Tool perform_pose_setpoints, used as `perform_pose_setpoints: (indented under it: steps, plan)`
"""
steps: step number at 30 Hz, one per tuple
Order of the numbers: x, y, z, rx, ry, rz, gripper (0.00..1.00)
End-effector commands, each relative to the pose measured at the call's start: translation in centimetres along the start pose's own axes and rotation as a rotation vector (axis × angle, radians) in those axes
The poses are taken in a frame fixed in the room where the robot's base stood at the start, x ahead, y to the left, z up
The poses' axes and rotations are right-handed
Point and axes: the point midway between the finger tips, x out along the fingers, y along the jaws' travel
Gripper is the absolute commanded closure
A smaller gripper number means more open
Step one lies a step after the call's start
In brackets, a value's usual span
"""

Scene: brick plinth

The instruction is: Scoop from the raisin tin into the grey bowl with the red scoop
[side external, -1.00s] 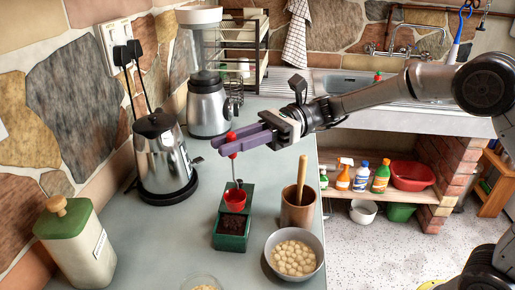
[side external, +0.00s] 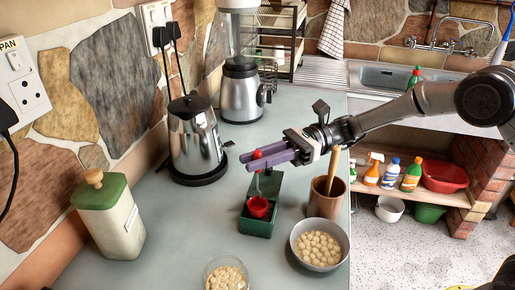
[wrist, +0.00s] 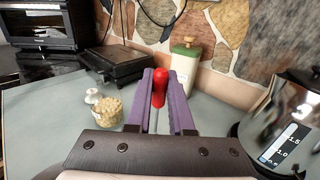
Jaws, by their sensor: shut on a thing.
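My gripper (side external: 250,161) has purple fingers and is shut on the red handle of the scoop (side external: 258,206). The handle also shows upright between the fingers in the wrist view (wrist: 159,88). The scoop's red cup hangs on a thin shaft below my gripper, down at the opening of the green raisin tin (side external: 256,229). The cup hides the tin's dark contents, and I cannot tell how deep it sits or what it holds. The grey bowl (side external: 298,251), to the right and nearer the camera, holds several round pale pieces.
A brown pot (side external: 321,204) with a wooden stick stands right of the tin. A glass bowl of pale pieces (side external: 226,277) is in front. A steel kettle (side external: 195,140) and a green-lidded canister (side external: 110,220) stand left. The counter edge runs just right of the grey bowl.

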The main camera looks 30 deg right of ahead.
Motion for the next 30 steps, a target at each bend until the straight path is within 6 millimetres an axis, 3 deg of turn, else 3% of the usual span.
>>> perform_pose_setpoints:
  steps: [15,30]
  plan:
    - [0.0,0.0,-4.0,0.001,0.0,0.0,1.0]
    - [0.0,0.0,-4.8,0.0,0.0,0.0,1.0]
